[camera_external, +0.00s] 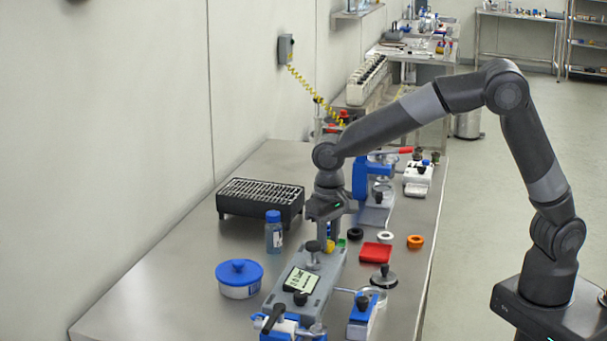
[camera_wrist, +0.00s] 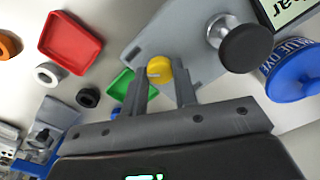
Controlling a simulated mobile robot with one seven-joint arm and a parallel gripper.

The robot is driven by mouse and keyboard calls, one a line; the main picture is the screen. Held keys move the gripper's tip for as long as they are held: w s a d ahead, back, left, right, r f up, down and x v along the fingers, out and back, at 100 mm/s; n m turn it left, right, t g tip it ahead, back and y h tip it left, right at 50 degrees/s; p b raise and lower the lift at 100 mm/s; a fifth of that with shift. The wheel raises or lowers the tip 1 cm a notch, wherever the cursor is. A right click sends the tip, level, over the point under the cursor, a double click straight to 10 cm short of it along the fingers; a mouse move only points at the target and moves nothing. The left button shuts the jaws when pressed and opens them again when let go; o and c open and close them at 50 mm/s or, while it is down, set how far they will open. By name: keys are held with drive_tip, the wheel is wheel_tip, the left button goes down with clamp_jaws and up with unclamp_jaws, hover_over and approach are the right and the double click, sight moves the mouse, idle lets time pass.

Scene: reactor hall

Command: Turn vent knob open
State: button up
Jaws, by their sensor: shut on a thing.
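The yellow vent knob (camera_external: 330,246) sits near the far end of a grey metal plate (camera_external: 331,262) on the bench. It also shows in the wrist view (camera_wrist: 159,69), with a pale mark on its face. My gripper (camera_external: 328,238) points down over it. In the wrist view, the two fingers of my gripper (camera_wrist: 160,78) stand on either side of the knob and are shut on it. The fingers partly hide the knob's sides.
A black knob on a metal post (camera_wrist: 243,45) stands close beside the yellow one. A display (camera_external: 301,280) is on the same plate. A red tray (camera_external: 375,252), a green tray (camera_wrist: 121,84) and several rings lie nearby. A blue-capped bottle (camera_external: 274,236) stands left.

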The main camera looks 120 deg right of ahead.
sight(329, 243)
drive_tip(key=o, duration=1)
wheel_tip(329, 243, up, 11)
drive_tip(key=shift+f, duration=0.1)
idle(0.4)
